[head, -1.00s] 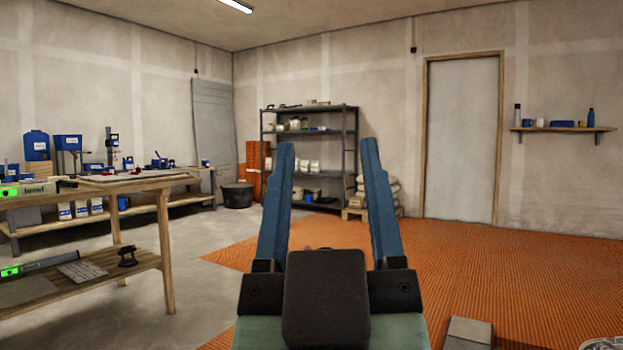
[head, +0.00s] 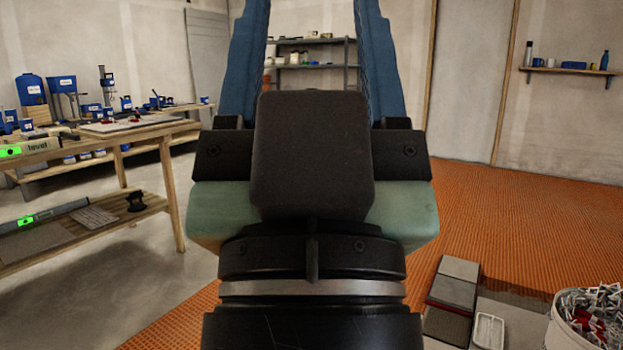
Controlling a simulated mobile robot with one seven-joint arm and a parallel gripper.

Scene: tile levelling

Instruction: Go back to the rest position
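My gripper (head: 312,45) fills the middle of the head view, its two long blue fingers pointing up and away from me. The fingers stand wide apart, with nothing between them but the view of the shelf unit behind. The fingertips run past the top edge of the picture and are hidden. The dark block on the gripper's body and my wrist below it hide the floor straight ahead.
A wooden workbench (head: 165,190) with levels stands at the left. A metal shelf unit (head: 348,60) is at the back. Stacked tiles (head: 453,292), a small white tray (head: 487,330) and a white bucket (head: 565,335) of clips stand at the lower right. The orange floor (head: 530,220) beyond is clear.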

